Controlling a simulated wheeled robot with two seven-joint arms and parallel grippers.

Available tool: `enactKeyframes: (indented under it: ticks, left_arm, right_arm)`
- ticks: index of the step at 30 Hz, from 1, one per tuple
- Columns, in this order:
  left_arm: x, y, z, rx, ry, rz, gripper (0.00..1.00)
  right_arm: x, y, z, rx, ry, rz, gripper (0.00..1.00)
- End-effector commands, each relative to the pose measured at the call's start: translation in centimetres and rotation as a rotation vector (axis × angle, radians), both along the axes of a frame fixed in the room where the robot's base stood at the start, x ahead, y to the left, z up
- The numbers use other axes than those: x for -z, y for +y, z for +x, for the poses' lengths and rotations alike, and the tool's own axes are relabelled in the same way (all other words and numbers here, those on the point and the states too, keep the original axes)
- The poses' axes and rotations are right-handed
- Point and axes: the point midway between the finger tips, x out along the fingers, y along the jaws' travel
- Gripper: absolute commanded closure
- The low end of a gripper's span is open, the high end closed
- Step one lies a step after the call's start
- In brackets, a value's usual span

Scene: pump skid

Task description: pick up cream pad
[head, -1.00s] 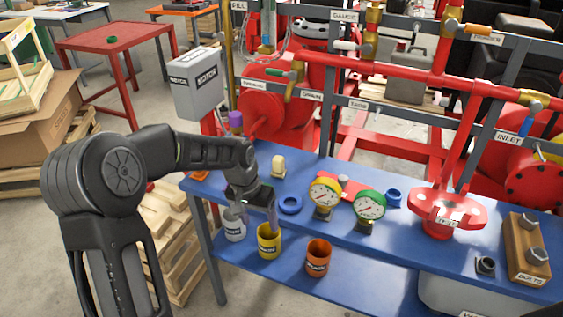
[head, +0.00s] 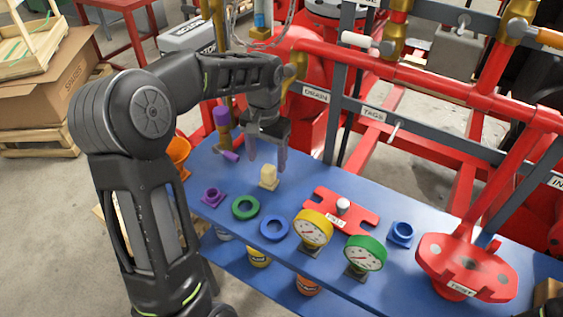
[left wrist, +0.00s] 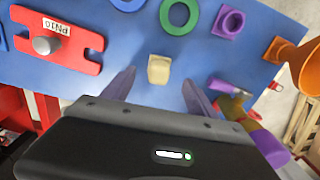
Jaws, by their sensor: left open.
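The cream pad (head: 269,177) is a small pale block on the blue table, behind the green and blue rings. It also shows in the left wrist view (left wrist: 159,69), between and just beyond the two fingertips. My left gripper (head: 268,166) is open and points down, above and behind the pad in the head view. Its purple-grey fingers (left wrist: 158,88) stand apart with nothing between them that I can see held. My right gripper is not in view.
On the blue table (head: 208,168) are a green ring (head: 245,207), a blue ring (head: 274,228), a purple fitting (head: 213,197), two gauges (head: 314,229) and a red plate (head: 328,212). Red and grey pipework (head: 430,84) stands behind.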

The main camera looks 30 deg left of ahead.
Motion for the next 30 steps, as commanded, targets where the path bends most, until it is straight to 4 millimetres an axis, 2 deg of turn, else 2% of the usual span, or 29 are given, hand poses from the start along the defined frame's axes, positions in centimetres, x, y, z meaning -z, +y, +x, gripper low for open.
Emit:
enactKeyframes:
  ticks: [10,18,30]
  left_arm:
    - [0.1,0.0,0.0,0.0,0.0,0.0,0.33]
    - [2.5,0.0,0.0,0.0,0.001,-0.001,0.33]
    - [3.2,0.0,0.0,0.0,0.003,-0.001,0.33]
  right_arm:
    - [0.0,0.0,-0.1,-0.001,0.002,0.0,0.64]
    - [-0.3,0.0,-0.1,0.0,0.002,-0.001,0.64]
    - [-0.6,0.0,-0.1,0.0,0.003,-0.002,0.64]
